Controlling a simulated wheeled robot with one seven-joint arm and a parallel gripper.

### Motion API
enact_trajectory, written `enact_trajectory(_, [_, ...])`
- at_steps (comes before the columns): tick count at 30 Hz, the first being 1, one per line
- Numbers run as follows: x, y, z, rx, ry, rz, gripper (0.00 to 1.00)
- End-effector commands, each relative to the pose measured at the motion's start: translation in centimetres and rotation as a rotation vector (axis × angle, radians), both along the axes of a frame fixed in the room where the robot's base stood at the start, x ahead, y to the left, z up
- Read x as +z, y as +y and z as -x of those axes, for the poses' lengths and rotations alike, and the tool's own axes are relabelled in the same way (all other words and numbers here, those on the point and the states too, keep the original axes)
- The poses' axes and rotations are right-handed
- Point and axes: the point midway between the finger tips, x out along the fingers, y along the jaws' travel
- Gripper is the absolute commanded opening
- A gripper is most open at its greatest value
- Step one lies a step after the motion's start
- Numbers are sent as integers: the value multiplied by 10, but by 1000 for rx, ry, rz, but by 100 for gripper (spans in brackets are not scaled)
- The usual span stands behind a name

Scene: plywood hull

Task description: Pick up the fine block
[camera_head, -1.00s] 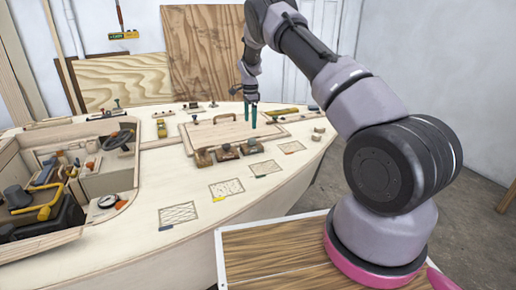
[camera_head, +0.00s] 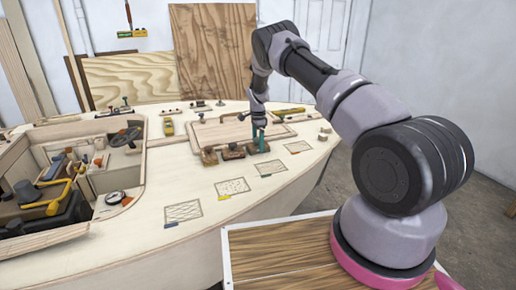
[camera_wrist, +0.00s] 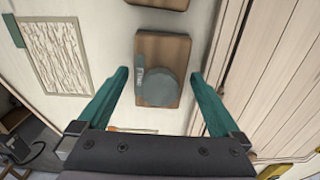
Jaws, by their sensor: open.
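Three wooden blocks stand in a row on the pale plywood deck: a left one (camera_head: 208,157), a middle one (camera_head: 233,152) and a right one (camera_head: 262,147). Which is the fine block I cannot tell; no label is readable. My gripper (camera_head: 259,137) is open and points down at the right block, partly hiding it. In the wrist view, a brown block (camera_wrist: 175,42) with a round grey knob (camera_wrist: 158,88) and a small pale mark lies between my two teal fingers, with a gap on both sides. Another block (camera_wrist: 163,3) shows at the top edge.
A raised hatch panel (camera_head: 200,132) lies behind the blocks. Marked squares, including a speckled one (camera_head: 232,187) and a hatched one (camera_head: 183,211), lie in front. Small wooden pieces (camera_head: 325,133) sit to the right. An open cockpit with tools is at left.

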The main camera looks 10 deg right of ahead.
Motion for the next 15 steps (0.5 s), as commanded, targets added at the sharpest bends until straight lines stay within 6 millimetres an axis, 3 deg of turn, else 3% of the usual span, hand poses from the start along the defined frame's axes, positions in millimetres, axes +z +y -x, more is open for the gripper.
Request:
enact_trajectory(6, [-2, 0, 0, 0, -1, 0, 100])
enact_trajectory(8, [-2, 0, 0, 0, -1, 0, 81])
enact_trajectory(13, [-2, 0, 0, 0, -1, 0, 16])
enact_trajectory(15, [-1, 0, -1, 0, -2, 0, 11])
